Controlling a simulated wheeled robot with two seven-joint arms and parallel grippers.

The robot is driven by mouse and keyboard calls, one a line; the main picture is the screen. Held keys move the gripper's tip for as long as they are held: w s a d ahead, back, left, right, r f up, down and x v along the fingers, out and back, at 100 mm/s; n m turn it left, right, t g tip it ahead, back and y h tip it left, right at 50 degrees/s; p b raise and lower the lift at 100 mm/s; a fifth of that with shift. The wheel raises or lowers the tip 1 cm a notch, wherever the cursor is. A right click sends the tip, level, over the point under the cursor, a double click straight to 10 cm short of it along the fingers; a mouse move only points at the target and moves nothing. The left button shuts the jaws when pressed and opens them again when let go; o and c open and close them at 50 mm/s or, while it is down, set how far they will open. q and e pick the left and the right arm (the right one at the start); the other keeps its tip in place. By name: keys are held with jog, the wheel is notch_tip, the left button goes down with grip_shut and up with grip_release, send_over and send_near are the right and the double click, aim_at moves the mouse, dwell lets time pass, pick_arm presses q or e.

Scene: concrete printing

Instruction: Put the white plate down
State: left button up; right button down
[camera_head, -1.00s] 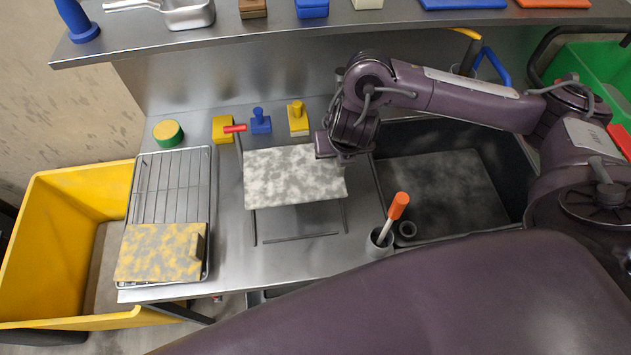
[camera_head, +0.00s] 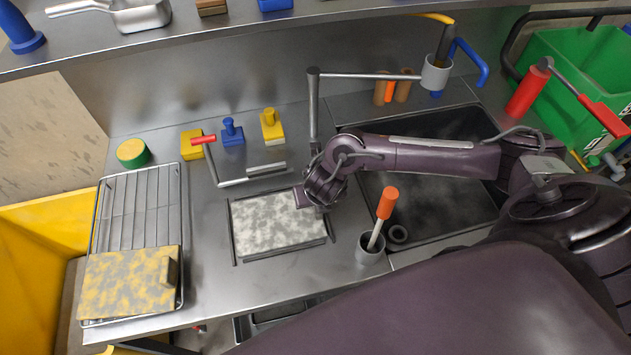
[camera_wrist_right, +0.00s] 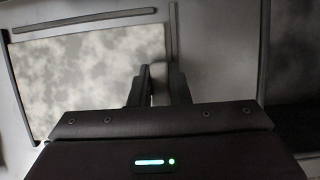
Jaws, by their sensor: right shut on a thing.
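The white plate (camera_head: 275,222), white with grey mottling, lies level within the thin dark rails (camera_head: 236,250) on the steel bench, at or very near the surface. My right gripper (camera_head: 308,203) is at its right-hand edge and shut on it. In the right wrist view, the plate (camera_wrist_right: 85,75) fills the upper left, inside the rails. The fingers (camera_wrist_right: 158,75) meet at its right edge there. Whether the plate's underside fully touches the bench is hard to tell. My left gripper is not in view.
A yellow-mottled plate (camera_head: 125,283) with a block lies on a wire rack (camera_head: 145,200) at left. A cup (camera_head: 370,248) with an orange-handled tool stands to the right. A red-handled bent rod (camera_head: 235,182) and small stamp-like tools (camera_head: 232,135) are behind. A dark sink (camera_head: 430,205) is at right.

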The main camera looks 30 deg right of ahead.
jog(key=c, duration=1.4)
grip_release()
jog(key=shift+o, duration=0.2)
jog(key=p+v, duration=0.3)
jog(key=v, duration=0.9)
jog(key=shift+p, duration=0.4)
